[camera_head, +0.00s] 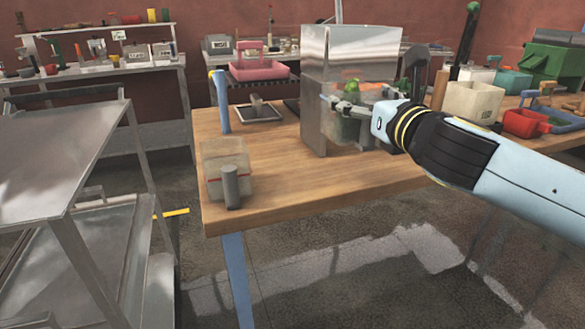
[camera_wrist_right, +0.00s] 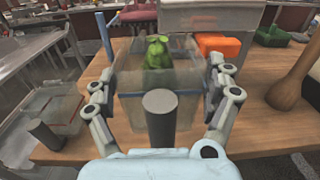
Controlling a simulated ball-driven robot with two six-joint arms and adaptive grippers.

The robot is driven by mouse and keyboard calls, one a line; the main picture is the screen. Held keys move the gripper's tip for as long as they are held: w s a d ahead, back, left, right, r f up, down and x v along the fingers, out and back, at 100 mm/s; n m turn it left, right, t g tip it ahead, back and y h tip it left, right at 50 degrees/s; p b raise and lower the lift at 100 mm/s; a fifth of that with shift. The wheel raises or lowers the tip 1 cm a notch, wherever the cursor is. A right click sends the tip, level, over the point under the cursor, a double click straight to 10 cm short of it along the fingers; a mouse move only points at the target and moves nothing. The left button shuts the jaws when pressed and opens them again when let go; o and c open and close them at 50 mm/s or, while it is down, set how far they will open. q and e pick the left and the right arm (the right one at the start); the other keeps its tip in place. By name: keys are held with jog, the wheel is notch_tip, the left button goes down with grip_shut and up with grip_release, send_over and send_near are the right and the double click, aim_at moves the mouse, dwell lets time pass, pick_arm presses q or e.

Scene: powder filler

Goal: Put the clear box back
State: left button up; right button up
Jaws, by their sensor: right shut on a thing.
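The clear box (camera_wrist_right: 135,110) with a blue line and a grey cylindrical handle (camera_wrist_right: 160,115) is in the right wrist view, a green lump (camera_wrist_right: 158,58) inside it. My right gripper (camera_wrist_right: 160,78) is shut on this box, with a finger along each side and the handle between them. In the head view my right gripper (camera_head: 345,106) reaches in front of the shiny metal machine (camera_head: 315,100), hiding most of the box. I cannot tell whether the box is seated. A second clear box (camera_head: 222,160) with a red line and grey handle stands at the table's near left corner. My left gripper is not in view.
The wooden table (camera_head: 275,170) is clear between the second box and the machine. A dark-rimmed tray (camera_head: 262,113) lies behind. A cream bin (camera_head: 470,102) and red bin (camera_head: 522,123) stand to the right. A metal cart (camera_head: 60,150) is at left.

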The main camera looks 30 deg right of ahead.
jog(key=shift+s+a+f, duration=0.1)
jog(key=shift+s+a, duration=0.05)
jog(key=shift+s, duration=0.1)
jog(key=shift+w+a+f, duration=0.2)
jog(key=shift+f, duration=0.05)
jog(key=w+a+f+b, duration=0.1)
jog(key=w+a+f, duration=0.1)
jog(key=w+f, duration=0.1)
jog(key=w+a+f+b, duration=0.1)
jog(key=w+f+b, duration=0.1)
jog(key=w+f, duration=0.1)
jog(key=w+a+f+b, duration=0.1)
jog(key=w+a+f, duration=0.1)
jog(key=w+f, duration=0.1)
jog(key=shift+w+a+f, duration=0.1)
jog(key=shift+a+f, duration=0.1)
jog(key=shift+f, duration=0.25)
jog(key=shift+w+a+f, duration=0.1)
jog(key=shift+a+f, duration=0.05)
jog(key=shift+f, duration=0.25)
jog(key=shift+r, duration=0.1)
jog(key=o, duration=1)
